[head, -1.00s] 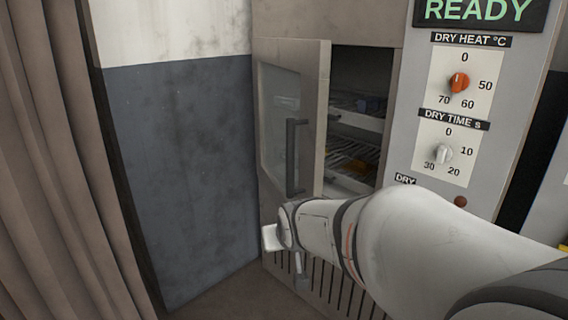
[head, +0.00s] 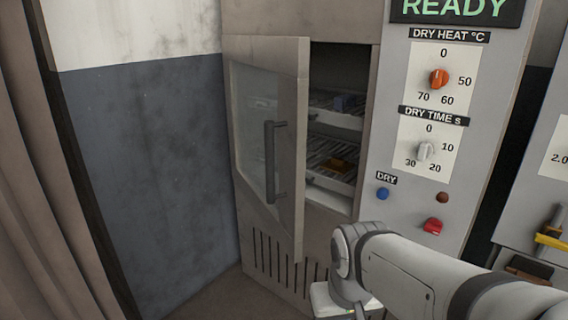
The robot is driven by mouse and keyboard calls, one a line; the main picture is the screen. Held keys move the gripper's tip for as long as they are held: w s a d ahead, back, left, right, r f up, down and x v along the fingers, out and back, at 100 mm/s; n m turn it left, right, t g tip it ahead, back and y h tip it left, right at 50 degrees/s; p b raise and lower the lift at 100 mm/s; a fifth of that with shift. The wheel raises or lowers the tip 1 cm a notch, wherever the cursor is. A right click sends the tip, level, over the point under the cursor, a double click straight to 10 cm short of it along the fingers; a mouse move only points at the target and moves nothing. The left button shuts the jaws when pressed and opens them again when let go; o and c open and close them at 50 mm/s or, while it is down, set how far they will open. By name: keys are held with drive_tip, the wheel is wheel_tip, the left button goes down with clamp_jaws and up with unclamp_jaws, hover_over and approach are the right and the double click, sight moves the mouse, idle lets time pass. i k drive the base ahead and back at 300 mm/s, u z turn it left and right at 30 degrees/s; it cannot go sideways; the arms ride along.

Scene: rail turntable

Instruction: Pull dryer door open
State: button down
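The dryer door (head: 285,90) has a beige frame, a glass pane and a dark vertical handle (head: 270,162). It is hinged on the left and stands ajar, swung out from the dryer body (head: 340,25). Racks (head: 330,150) with small blue and orange items show through the gap. My arm comes in from the lower right. Its end (head: 335,300) is at the bottom edge, below and right of the door, and looks apart from the handle. The fingers are not clearly visible.
The control panel right of the opening has an orange heat knob (head: 438,79), a white time knob (head: 424,151), a blue button (head: 382,194) and a red button (head: 432,226). A dark blue and white wall (head: 150,160) stands left of the door. A curtain (head: 30,200) hangs at far left.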

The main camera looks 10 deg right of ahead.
sight(289, 57)
drive_tip(key=z, duration=1.55)
drive_tip(key=k, duration=0.65)
drive_tip(key=u, duration=1.15)
drive_tip(key=i, duration=0.5)
drive_tip(key=u, duration=0.05)
